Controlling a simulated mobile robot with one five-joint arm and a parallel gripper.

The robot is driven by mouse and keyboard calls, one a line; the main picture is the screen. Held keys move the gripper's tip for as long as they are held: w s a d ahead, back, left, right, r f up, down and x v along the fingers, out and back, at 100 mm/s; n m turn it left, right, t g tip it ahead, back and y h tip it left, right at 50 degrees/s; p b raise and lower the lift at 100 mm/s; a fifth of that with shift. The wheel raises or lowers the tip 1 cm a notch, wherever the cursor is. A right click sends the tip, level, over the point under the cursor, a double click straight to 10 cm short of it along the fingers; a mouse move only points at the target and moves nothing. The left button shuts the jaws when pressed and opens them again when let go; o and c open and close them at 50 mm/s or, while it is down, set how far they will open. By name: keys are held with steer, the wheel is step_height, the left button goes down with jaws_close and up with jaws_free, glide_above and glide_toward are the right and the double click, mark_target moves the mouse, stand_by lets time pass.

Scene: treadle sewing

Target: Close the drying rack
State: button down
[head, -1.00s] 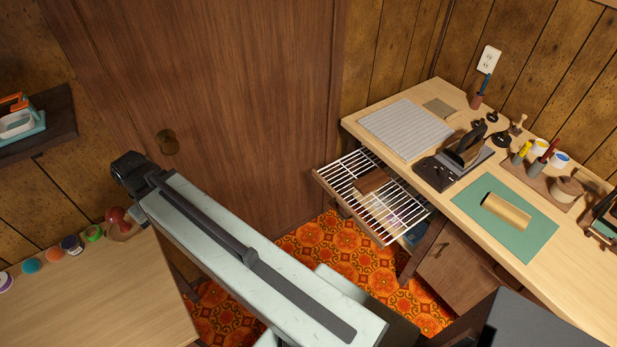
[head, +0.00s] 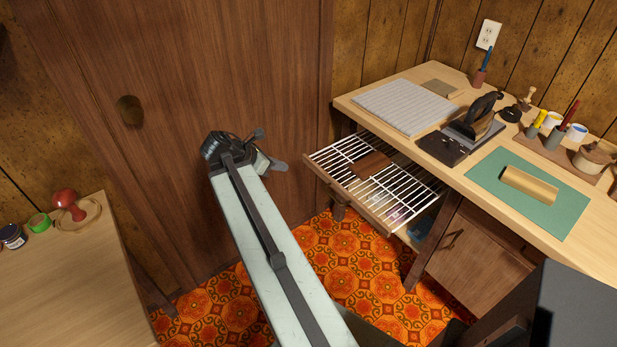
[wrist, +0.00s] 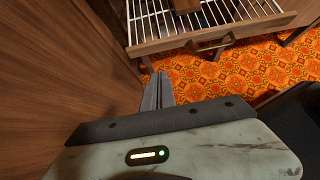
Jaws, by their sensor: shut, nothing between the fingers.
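The drying rack (head: 345,181) is a pulled-out wooden drawer with a white wire grid on top, under the wooden desk on the right. A brown block lies on its grid, and some papers show below the wires. In the wrist view the rack (wrist: 165,44) is at the top, with a brass handle (wrist: 210,43) on its front. My gripper (head: 280,167) is to the left of the rack in the head view, apart from it. In the wrist view my gripper's fingers (wrist: 158,78) are together and empty, below and left of the handle.
The desk (head: 350,101) holds a grey ribbed board, a green mat (head: 560,214) and several tools. A cabinet door (head: 462,262) is below it. Another table (head: 75,290) stands at the left. A wooden door (head: 200,60) is behind my arm. Orange patterned floor is open between the tables.

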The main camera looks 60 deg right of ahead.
mark_target(315, 168)
steer(key=b+x, duration=0.2)
steer(key=x, duration=0.2)
steer(key=r+b+x, duration=0.1)
steer(key=b+x, duration=0.1)
steer(key=x, duration=0.2)
steer(key=d+b+x, duration=0.1)
steer(key=b+x, duration=0.1)
steer(key=x, duration=0.1)
steer(key=shift+s+d+f+b, duration=0.1)
steer(key=shift+s+d+b, duration=0.1)
steer(key=shift+d+b, duration=0.2)
steer(key=shift+s+d, duration=0.2)
steer(key=shift+d, duration=0.35)
steer(key=shift+w+d, duration=0.1)
